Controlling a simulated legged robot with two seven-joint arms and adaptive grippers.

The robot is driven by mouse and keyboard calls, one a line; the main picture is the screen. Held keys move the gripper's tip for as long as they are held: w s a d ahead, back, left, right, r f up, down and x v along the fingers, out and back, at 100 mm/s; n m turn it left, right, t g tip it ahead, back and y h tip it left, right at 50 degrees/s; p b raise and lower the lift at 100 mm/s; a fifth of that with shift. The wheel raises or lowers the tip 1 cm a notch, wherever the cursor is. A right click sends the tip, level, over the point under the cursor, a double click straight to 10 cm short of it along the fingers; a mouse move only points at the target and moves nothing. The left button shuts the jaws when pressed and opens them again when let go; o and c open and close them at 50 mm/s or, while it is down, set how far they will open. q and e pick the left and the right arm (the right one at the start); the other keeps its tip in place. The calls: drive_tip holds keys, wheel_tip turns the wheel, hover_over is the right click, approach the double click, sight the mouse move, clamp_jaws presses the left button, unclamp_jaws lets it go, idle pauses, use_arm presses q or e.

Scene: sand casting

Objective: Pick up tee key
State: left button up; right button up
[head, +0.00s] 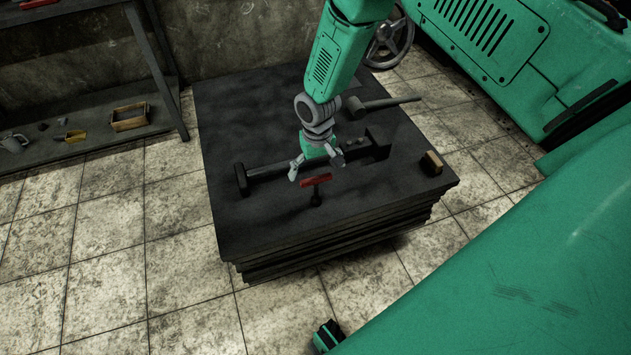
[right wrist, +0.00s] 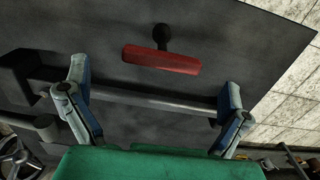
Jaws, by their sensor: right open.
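The tee key (head: 315,180) has a red crossbar handle and a short dark shaft. It is on the dark stacked table top, near the side closest to the bottom of the head view. In the right wrist view the tee key (right wrist: 161,60) lies ahead of the fingers, with its red bar crosswise. My right gripper (head: 316,168) is open and empty, reaching down just above and behind the red bar. In the right wrist view its two fingers (right wrist: 151,93) are wide apart, and nothing is between the tips. My left gripper is not in view.
A shelf (head: 95,140) with tools stands at left. Tiled floor is open at lower left.

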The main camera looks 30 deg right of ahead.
sight(316, 178)
wheel_tip(316, 178, down, 4)
drive_tip(key=shift+a+f+b, duration=0.15)
drive_tip(key=shift+f+b, duration=0.05)
drive_tip(key=shift+b, duration=0.45)
drive_tip(key=shift+r, duration=0.1)
drive_tip(key=shift+c, duration=0.5)
drive_tip(key=c, duration=1.2)
wheel_tip(316, 178, up, 9)
drive_tip(key=p, duration=0.3)
drive_tip(key=shift+w+r, duration=0.1)
drive_tip(key=w+d+r+b, duration=0.1)
drive_tip(key=w+d, duration=0.1)
drive_tip(key=d, duration=0.5)
drive_tip(key=w+d+r+b, duration=0.1)
drive_tip(key=w+d, duration=0.2)
drive_tip(key=d, duration=0.5)
drive_tip(key=w+d+r+b, duration=0.1)
drive_tip(key=w+d+b, duration=0.1)
drive_tip(key=d, duration=0.5)
drive_tip(key=shift+w+d+r, duration=0.25)
drive_tip(key=shift+w+d, duration=0.05)
drive_tip(key=shift+w, duration=0.35)
